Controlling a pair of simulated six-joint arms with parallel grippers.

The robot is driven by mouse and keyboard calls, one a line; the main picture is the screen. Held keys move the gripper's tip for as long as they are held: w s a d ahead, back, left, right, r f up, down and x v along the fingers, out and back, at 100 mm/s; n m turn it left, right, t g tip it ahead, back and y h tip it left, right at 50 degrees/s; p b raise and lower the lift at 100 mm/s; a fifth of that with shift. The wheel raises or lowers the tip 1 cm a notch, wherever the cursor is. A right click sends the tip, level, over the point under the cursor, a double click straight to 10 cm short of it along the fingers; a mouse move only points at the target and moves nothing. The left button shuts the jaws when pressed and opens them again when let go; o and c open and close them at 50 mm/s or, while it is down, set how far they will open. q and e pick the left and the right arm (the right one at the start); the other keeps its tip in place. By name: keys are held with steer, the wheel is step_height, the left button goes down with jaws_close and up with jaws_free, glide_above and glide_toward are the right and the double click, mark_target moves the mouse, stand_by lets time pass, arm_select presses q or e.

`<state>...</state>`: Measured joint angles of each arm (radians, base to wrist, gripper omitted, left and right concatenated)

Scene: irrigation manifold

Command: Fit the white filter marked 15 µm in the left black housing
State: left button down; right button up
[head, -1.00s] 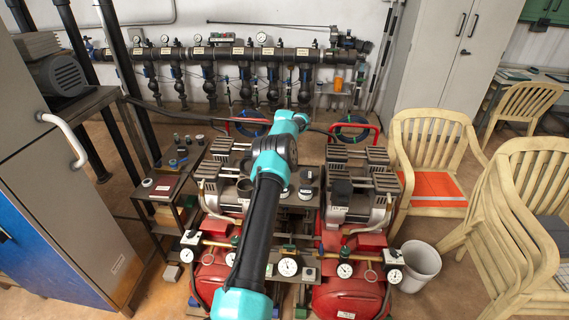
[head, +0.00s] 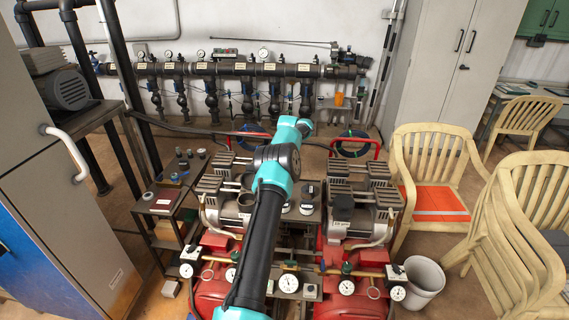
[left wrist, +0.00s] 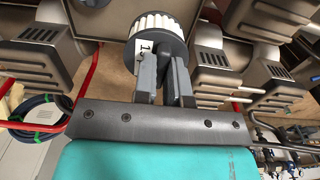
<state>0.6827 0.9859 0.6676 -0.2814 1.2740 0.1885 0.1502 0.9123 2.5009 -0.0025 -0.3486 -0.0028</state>
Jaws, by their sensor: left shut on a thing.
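In the left wrist view my left gripper (left wrist: 166,72) is shut on a white pleated filter (left wrist: 158,22) with a dark grey end cap. A white label on it shows a "1"; the rest is hidden by a finger. In the head view my teal and black left arm reaches away from me over the compressors, and its gripper cannot be made out. The left black housing (head: 246,200) stands on the left compressor, beside my arm, and looks open at the top. Another black housing (head: 343,204) stands on the right compressor. My right gripper is not in view.
Small black and white parts (head: 307,190) stand between the compressors. Red tanks with gauges (head: 347,287) are in front. A small side table (head: 172,200) stands left, a white bucket (head: 424,275) right. Chairs (head: 432,180) fill the right side. A pipe manifold (head: 230,70) lines the back wall.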

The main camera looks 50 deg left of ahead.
arm_select(q)
steer(key=w+d+r, duration=0.2)
steer(key=w+d, duration=0.2)
steer(key=d, duration=0.8)
steer(key=w+d+r, duration=0.2)
steer(key=w+d, duration=0.3)
steer(key=d, duration=0.7)
steer(key=w+d+r, duration=0.3)
steer(key=w+d, duration=0.2)
steer(key=d, duration=0.7)
steer(key=shift+m, duration=0.4)
steer(key=shift+d+r, duration=0.1)
